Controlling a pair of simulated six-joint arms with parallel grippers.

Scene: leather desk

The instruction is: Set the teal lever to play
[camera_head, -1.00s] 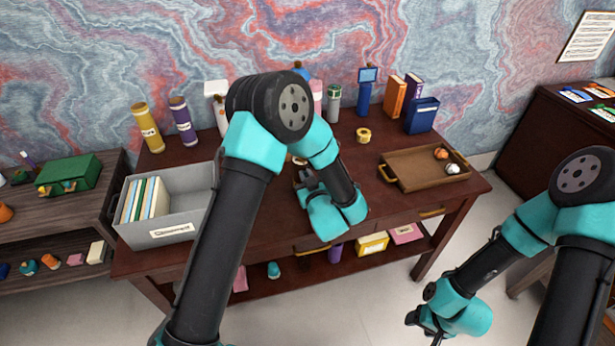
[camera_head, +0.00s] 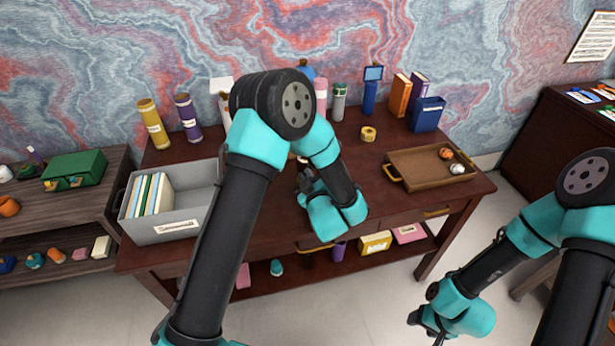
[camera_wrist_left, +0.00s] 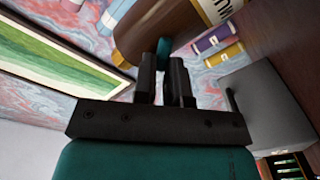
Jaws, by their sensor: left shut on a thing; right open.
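In the left wrist view, my left gripper (camera_wrist_left: 166,62) is shut on the small teal lever (camera_wrist_left: 164,46), whose tip shows between the fingertips. Just beyond it is a brown wooden body (camera_wrist_left: 150,30) with a cream label (camera_wrist_left: 218,8); its lettering is cut off. I cannot read which setting the lever is at. In the head view, my left gripper (camera_head: 304,180) is low over the middle of the desk, and my own arm hides the lever. My right gripper (camera_head: 421,322) is open and empty, off the desk's front right.
On the desk (camera_head: 262,225) stand a grey bin (camera_head: 165,228) with folders at left, a brown tray (camera_head: 415,183) with two small balls at right, and a yellow tape roll (camera_head: 368,134). Bottles and books line the back.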

